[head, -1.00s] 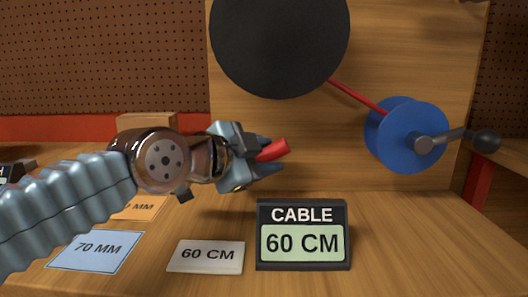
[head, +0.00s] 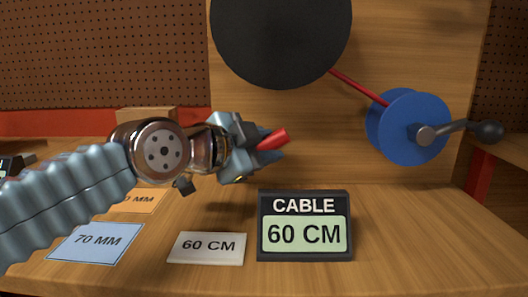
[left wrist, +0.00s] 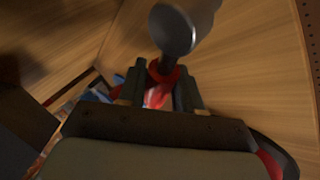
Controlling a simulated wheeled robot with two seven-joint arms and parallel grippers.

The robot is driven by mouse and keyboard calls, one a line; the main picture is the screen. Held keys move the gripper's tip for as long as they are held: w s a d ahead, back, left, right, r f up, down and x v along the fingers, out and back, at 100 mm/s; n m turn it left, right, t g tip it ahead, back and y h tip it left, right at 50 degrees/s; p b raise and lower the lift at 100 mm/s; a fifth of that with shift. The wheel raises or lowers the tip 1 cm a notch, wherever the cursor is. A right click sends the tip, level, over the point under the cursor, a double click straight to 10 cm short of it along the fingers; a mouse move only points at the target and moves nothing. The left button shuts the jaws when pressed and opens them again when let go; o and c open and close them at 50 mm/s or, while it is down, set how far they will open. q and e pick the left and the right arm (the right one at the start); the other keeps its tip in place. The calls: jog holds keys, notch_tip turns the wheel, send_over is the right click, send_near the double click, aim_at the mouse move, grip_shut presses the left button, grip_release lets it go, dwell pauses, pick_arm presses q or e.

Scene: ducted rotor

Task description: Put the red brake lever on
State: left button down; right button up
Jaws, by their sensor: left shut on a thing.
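My left gripper (head: 270,148) is shut on the red brake lever (head: 274,140), in front of the wooden upright board. In the head view a short red end sticks out past the fingers, tilted up to the right; the rest is hidden by the gripper. In the left wrist view the gripper (left wrist: 160,88) has red lever (left wrist: 157,96) between its fingers. A grey round-ended post (left wrist: 174,32) stands just beyond the fingertips there, with red close by its base; I cannot tell whether they touch. My right gripper is not in view.
A large black disc (head: 280,38) and a blue spool (head: 408,128) with a dark-knobbed crank (head: 484,131) are on the board (head: 330,150), joined by a red line (head: 356,86). A CABLE 60 CM display (head: 304,226) and cards, including 60 CM (head: 206,247) and 70 MM (head: 97,241), occupy the bench front.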

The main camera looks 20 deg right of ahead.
pick_arm(q)
jog(key=n+h+b, duration=0.1)
jog(key=b, duration=0.1)
jog(key=a+n+b, duration=0.1)
jog(key=b, duration=0.2)
jog(key=r+n+t+h+b, duration=0.1)
jog(key=b, duration=0.2)
jog(key=shift+w+a+h, duration=0.25)
jog(key=shift+a+h, duration=0.05)
jog(key=shift+a, duration=0.05)
jog(key=shift+w+a+r+n+t+h+b, duration=0.1)
jog(key=shift+a+r+n+t+h+b, duration=0.45)
jog(key=shift+b, duration=0.6)
jog(key=shift+d+r, duration=0.1)
jog(key=shift+d, duration=0.1)
jog(key=c, duration=1.1)
grip_release()
